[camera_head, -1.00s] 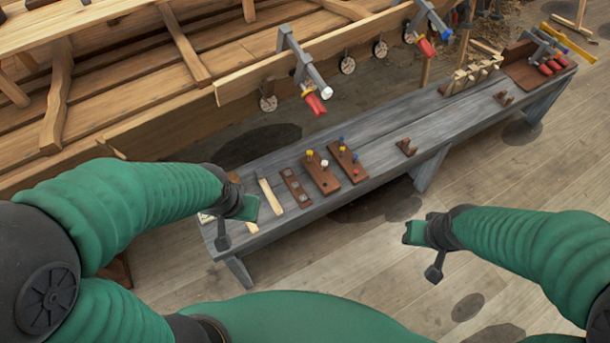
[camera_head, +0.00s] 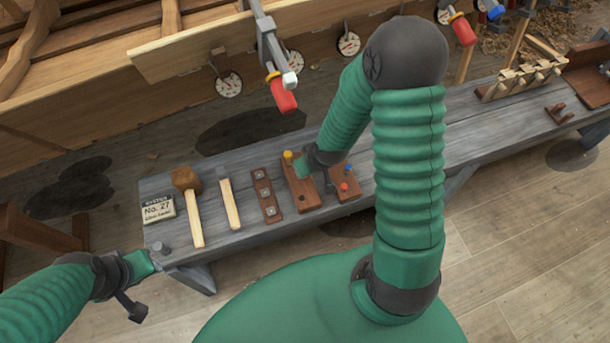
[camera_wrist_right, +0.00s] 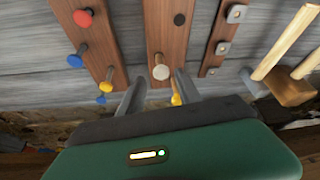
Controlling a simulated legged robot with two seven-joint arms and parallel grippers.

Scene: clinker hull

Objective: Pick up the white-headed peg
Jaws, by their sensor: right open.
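The white-headed peg (camera_wrist_right: 161,72) stands in the middle brown peg board in the right wrist view. My right gripper (camera_wrist_right: 158,92) is open, with one finger on each side of the peg in that view; I cannot tell whether either touches it. A yellow-headed peg (camera_wrist_right: 177,98) in the same board is partly hidden by the right finger. In the head view my right gripper (camera_head: 328,175) is over the peg board (camera_head: 302,195), and the white head is hidden. My left gripper (camera_head: 158,252) is by the bench's left end, away from the pegs; its jaw state is unclear.
A neighbouring board holds red (camera_wrist_right: 83,17), blue (camera_wrist_right: 75,60) and yellow (camera_wrist_right: 107,85) pegs. A clamp (camera_head: 268,50) hangs from the hull plank.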

